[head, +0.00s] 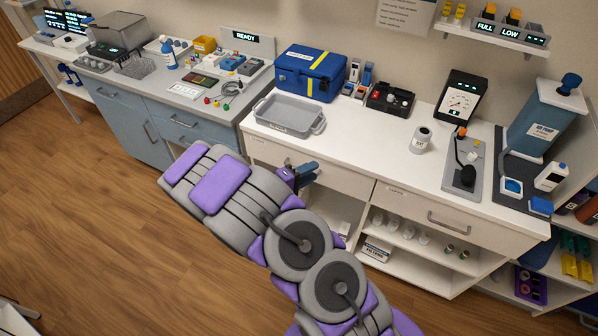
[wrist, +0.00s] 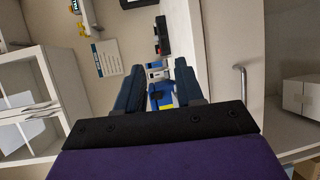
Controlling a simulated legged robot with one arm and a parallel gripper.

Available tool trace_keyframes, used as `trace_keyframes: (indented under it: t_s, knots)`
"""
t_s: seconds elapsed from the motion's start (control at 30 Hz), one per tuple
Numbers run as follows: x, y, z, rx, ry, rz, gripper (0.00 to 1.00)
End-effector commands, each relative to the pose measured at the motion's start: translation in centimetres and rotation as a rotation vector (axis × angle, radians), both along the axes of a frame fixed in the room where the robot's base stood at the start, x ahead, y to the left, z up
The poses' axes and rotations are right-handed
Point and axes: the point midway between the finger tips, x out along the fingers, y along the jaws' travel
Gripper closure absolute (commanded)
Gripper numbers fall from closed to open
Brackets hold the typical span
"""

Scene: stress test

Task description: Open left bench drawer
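The white bench (head: 385,138) has two drawer fronts below its top. The left drawer front (head: 345,182) is partly hidden behind my arm and gripper, and its handle is not clear in the head view. My gripper (head: 307,171) is in front of that drawer, with its dark blue fingers pointing to the right. In the wrist view my gripper (wrist: 155,85) is open, with nothing held between its fingers. A silver bar handle (wrist: 240,88) on a pale front shows right of the fingers, apart from them. I cannot tell for certain which drawer it belongs to.
The right drawer handle (head: 447,222) shows further right. Open shelves with jars and a white box (head: 376,248) lie below. A grey tray (head: 290,117) and blue case (head: 310,73) stand on the bench. A blue-fronted cabinet (head: 130,118) is at left.

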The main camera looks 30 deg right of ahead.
Motion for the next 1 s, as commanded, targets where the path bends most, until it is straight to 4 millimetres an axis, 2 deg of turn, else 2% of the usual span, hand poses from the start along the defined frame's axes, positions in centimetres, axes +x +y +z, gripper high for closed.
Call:
trace_keyframes:
  t_s: [0.03, 0.2, 0.4, 0.53, 0.67, 0.77, 1.0]
  knots:
    - [1.0, 0.9, -1.9, -0.007, 0.007, 0.057, 0.63]
    - [3.8, 4.5, -7.9, 0.012, -0.007, 0.242, 0.63]
    - [4.8, 7.8, -13.5, 0.063, -0.009, 0.386, 0.63]
    - [5.0, 8.9, -15.2, 0.083, -0.012, 0.428, 0.63]
    - [5.3, 8.7, -15.9, 0.091, -0.013, 0.438, 0.63]
    - [6.0, 7.8, -16.2, 0.092, -0.012, 0.435, 0.63]
    - [8.7, 4.2, -17.1, 0.09, -0.016, 0.433, 0.63]
